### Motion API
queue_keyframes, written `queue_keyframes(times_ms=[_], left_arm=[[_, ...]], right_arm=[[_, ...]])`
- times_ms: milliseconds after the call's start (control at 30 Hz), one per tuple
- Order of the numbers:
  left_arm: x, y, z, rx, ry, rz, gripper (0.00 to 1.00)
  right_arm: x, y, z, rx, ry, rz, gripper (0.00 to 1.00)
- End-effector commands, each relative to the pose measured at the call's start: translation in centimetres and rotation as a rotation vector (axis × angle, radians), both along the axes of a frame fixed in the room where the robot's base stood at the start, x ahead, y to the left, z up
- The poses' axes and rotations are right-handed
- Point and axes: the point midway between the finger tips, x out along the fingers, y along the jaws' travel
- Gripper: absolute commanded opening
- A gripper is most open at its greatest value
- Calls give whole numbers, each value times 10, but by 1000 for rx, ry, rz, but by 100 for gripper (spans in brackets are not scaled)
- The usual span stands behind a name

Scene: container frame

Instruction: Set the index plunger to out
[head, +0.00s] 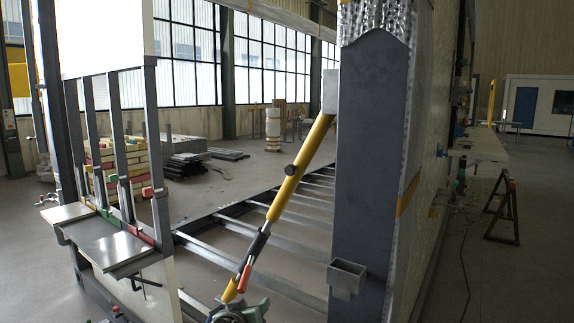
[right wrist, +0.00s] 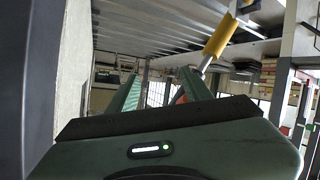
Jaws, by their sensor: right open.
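A yellow tubular strut (head: 287,187) runs slanting from low centre up to the dark grey post. Lower down the strut has a dark sleeve and an orange-red part (head: 244,278). My right gripper (head: 240,308) is at the bottom edge, close to the strut's lower end and well below the knob. In the right wrist view its green fingers (right wrist: 162,88) are apart, with the yellow strut (right wrist: 220,36) beyond them. My left gripper is not seen.
The dark grey post (head: 370,150) stands right of the strut, with a small metal box (head: 346,277) low on it. Steel frame bars (head: 240,225) lie behind the strut. A metal shelf (head: 108,248) is at left.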

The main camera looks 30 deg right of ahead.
Motion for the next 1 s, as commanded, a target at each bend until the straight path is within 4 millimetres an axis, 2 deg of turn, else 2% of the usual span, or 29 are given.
queue_keyframes(times_ms=[33, 67, 100, 200, 300, 400, 500, 567, 800, 1000], left_arm=[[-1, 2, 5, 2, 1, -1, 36], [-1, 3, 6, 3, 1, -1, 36], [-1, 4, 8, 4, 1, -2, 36], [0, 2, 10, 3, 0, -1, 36], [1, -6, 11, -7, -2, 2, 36], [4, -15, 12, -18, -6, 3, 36], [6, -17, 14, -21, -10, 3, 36], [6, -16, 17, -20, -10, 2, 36], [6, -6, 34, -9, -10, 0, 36], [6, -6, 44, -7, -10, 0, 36]], right_arm=[[6, -10, 69, -2, -109, -80, 49], [5, -16, 103, -4, -164, -129, 49], [1, -23, 147, -5, -240, -193, 49], [-12, -33, 238, -7, -406, -324, 49], [-24, -35, 304, -17, -531, -405, 49], [-31, -33, 344, -30, -605, -445, 49], [-34, -35, 362, -38, -638, -462, 49], [-33, -39, 365, -41, -642, -465, 49], [-18, -74, 367, -44, -640, -465, 49], [-9, -97, 366, -43, -640, -463, 49]])
